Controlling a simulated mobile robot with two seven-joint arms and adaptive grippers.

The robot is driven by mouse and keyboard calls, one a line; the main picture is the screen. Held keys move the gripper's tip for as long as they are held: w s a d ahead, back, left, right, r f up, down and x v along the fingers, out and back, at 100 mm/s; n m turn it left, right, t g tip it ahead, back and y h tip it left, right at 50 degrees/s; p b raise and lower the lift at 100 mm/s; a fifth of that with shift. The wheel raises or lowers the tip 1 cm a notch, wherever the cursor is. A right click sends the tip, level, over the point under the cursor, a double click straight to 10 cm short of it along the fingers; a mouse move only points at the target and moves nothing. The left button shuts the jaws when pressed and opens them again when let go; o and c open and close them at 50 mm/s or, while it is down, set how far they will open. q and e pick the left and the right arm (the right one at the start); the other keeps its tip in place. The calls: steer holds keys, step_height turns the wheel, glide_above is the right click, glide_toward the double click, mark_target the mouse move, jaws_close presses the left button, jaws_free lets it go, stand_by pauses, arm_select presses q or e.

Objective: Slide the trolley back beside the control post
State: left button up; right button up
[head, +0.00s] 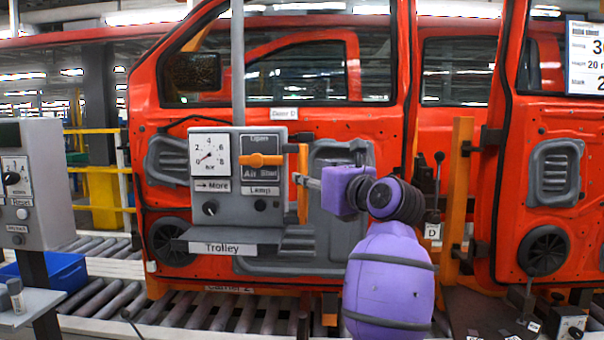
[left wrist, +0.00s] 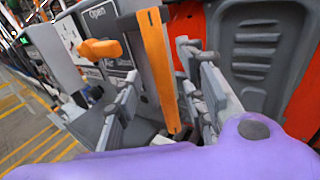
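The trolley (head: 235,220) is a grey box with a gauge, an orange lever (head: 260,160) and a shelf marked "Trolley", in front of the orange door in the head view. An upright orange handle bar (head: 303,205) stands at its right side. My left gripper (head: 306,183) reaches this bar from the right. In the left wrist view the bar (left wrist: 160,75) stands between the gripper's two fingers (left wrist: 160,95), with gaps showing beside it; the gripper looks open around it. The control post (head: 35,180) is a grey panel at the far left, apart from the trolley. My right gripper is not in view.
The orange car door (head: 350,125) hangs right behind the trolley. A blue bin (head: 62,271) and a small grey shelf (head: 32,303) are near the control post. Rollers (head: 205,312) run below. A gap lies between post and trolley. Another door (head: 550,110) hangs at right.

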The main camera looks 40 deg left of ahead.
arm_select(q)
steer(key=shift+x, duration=2.1)
jaws_close()
